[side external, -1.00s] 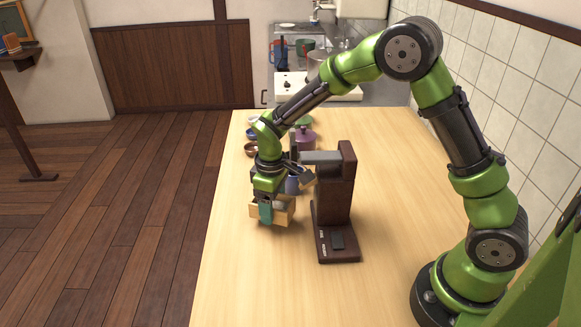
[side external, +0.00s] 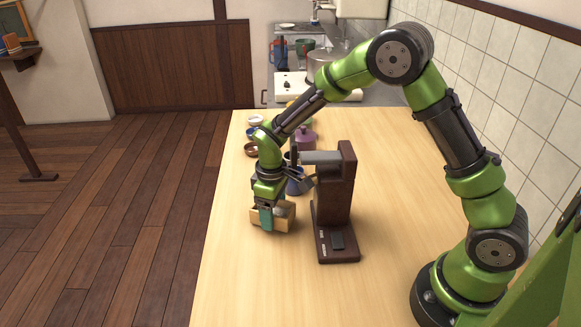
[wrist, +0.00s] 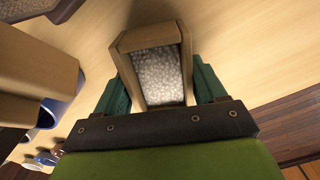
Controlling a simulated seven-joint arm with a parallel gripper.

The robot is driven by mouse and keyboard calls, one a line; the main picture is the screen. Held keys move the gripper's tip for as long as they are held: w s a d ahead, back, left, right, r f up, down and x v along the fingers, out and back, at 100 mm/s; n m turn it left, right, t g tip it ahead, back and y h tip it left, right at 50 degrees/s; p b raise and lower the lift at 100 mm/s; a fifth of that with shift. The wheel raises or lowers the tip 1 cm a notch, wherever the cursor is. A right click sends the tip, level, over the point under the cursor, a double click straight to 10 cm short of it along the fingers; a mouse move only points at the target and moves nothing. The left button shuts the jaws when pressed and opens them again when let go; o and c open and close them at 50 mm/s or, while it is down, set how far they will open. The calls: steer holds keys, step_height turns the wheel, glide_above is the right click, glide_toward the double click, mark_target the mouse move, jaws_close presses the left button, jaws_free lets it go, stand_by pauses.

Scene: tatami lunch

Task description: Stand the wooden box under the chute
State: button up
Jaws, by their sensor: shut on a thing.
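The small wooden box (side external: 287,216) is pale wood and open. In the wrist view the box (wrist: 128,42) holds whitish-grey grains and sits between the two teal fingers. My gripper (side external: 267,218) is shut on the box; its fingers press on opposite sides in the wrist view (wrist: 163,92). I cannot tell whether the box touches the table. The dark brown machine (side external: 334,195) stands to the right of the box, with a grey horizontal cylinder (side external: 321,157) reaching left from its top. The chute is not clearly distinguishable; my wrist partly covers that area.
A blue cup (side external: 298,184) stands behind the box, left of the machine. Small bowls (side external: 252,149) and a purple lidded pot (side external: 305,138) are farther back. The pale table (side external: 240,275) is clear in front and to the left, with its left edge close to the gripper.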

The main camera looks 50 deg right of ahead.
steer(key=shift+f, duration=0.35)
steer(key=o, duration=1.2)
step_height(320, 180, up, 17)
steer(key=s+d+r+m+t, duration=0.1)
steer(key=s+r+m+t, duration=0.1)
steer(key=s, duration=0.4)
steer(key=s+d+r+m+t+y, duration=0.1)
steer(key=s+r+m+t, duration=0.1)
steer(key=s, duration=0.5)
steer(key=s+d+r+m+t+y, duration=0.1)
steer(key=s+r+m+t, duration=0.2)
steer(key=s, duration=0.3)
steer(key=shift+s+m, duration=0.2)
steer(key=shift+m, duration=0.6)
